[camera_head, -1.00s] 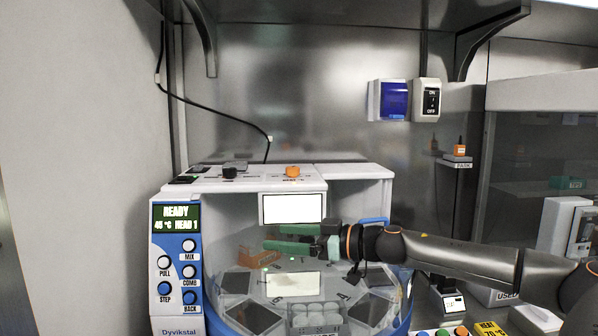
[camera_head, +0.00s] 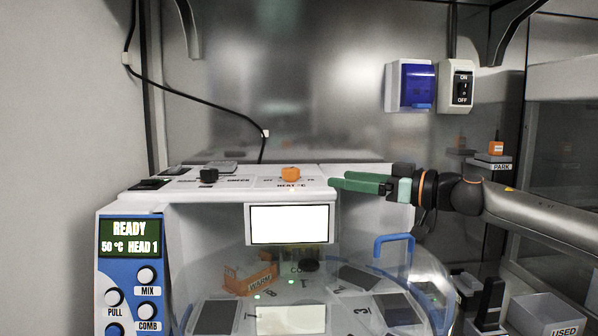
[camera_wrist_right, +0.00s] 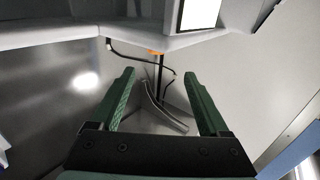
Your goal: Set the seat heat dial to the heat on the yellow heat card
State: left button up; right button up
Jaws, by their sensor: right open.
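The orange seat heat dial (camera_head: 290,174) stands on the white machine top, with HEAT °C printed in front of it. An orange patch, seemingly the dial, shows in the right wrist view (camera_wrist_right: 155,52). The machine display (camera_head: 129,237) reads READY, 50 °C, HEAD 1. My right gripper (camera_head: 337,182) has green fingers pointing left, at about the height of the machine top and right of the dial, apart from it. It is open and empty in the right wrist view (camera_wrist_right: 160,82). The yellow heat card is out of view now. My left gripper is not in view.
A black knob (camera_head: 208,175) stands left of the dial. A white panel (camera_head: 289,224) hangs below the top's front edge. A blue handle (camera_head: 394,241) sits below my right arm. An ON/OFF switch (camera_head: 458,87) is on the back wall.

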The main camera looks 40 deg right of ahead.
aim_at(298, 172)
jog(key=p+x, duration=0.1)
jog(key=x, duration=0.1)
jog(key=p+x, duration=0.1)
jog(key=x, duration=0.1)
jog(key=p+x, duration=0.1)
jog(key=x, duration=0.1)
jog(key=shift+w+d+r, duration=0.3)
jog(key=p+x, duration=0.4)
jog(key=shift+w, duration=0.3)
jog(key=shift+w+a+p, duration=0.15)
jog(key=shift+w+p, duration=0.45)
jog(key=shift+p, duration=0.2)
jog(key=shift+w+a+f, duration=0.1)
jog(key=shift+w+f, duration=0.15)
jog(key=shift+w, duration=0.05)
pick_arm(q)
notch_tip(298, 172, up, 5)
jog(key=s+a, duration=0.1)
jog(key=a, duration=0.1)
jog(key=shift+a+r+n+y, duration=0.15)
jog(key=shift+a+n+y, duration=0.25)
pick_arm(e)
jog(key=shift+c, duration=0.4)
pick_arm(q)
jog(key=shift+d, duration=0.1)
pick_arm(e)
grip_shut()
